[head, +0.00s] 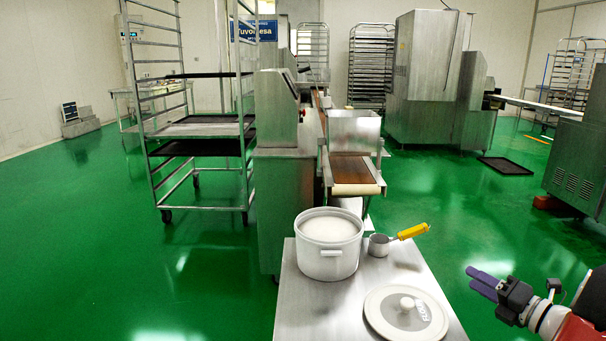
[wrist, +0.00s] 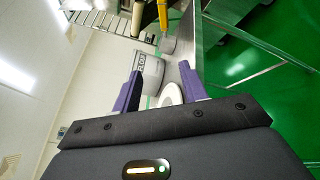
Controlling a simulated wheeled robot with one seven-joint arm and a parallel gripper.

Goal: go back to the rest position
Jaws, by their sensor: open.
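My gripper (head: 482,277) is at the lower right of the head view, in the air to the right of the small steel table (head: 309,312). In the wrist view my gripper (wrist: 160,88) shows two purple fingers spread apart with nothing held between them. The bucket (wrist: 150,70), part of the lid (wrist: 171,96) and the scoop (wrist: 168,44) also show beyond the fingers in the wrist view.
Behind the table is the encrusting machine (head: 279,110) with its conveyor (head: 355,172). A wheeled tray rack (head: 200,130) stands to the left. Large steel machines (head: 427,70) stand at the back right. Green floor (head: 100,240) is clear on the left.

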